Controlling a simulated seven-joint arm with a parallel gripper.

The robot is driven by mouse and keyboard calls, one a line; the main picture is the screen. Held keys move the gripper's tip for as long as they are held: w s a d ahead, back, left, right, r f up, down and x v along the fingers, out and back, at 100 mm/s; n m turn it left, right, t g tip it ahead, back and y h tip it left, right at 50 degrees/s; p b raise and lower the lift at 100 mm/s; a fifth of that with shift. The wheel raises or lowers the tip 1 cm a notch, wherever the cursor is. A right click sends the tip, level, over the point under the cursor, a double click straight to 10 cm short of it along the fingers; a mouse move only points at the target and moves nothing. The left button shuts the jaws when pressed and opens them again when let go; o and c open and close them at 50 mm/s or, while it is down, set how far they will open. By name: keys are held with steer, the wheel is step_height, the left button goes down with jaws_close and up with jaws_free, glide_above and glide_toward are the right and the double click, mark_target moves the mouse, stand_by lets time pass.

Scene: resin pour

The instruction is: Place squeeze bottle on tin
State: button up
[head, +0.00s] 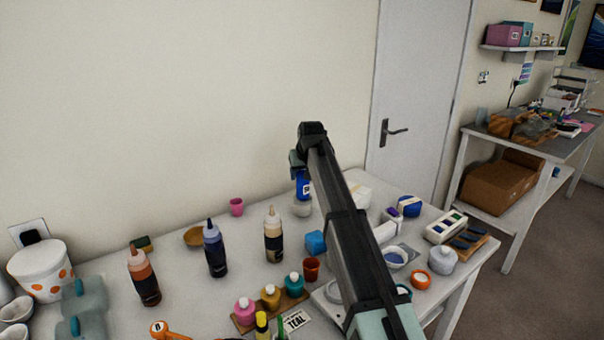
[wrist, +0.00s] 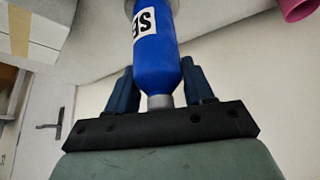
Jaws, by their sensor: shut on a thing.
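A blue squeeze bottle with a white label (head: 304,187) is in my gripper (head: 299,164), towards the back of the table. In the wrist view the bottle (wrist: 156,62) lies between the two dark fingers, its grey neck towards the gripper's base. A pale grey round tin (head: 302,209) is directly under the bottle in the head view. A grey rounded edge also shows at the bottle's far end in the wrist view. The bottle looks upright; I cannot tell whether its base touches the tin. My arm hides part of the table to the right.
A pink cup (head: 237,206) stands left of the tin. Brown (head: 143,276), dark blue (head: 215,250) and cream (head: 273,236) bottles stand nearer the front. A blue block (head: 315,242) is in front of the tin. The wall is close behind.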

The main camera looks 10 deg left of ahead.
steer(key=o, duration=1.1)
steer(key=shift+f, duration=0.1)
steer(key=v, duration=1.2)
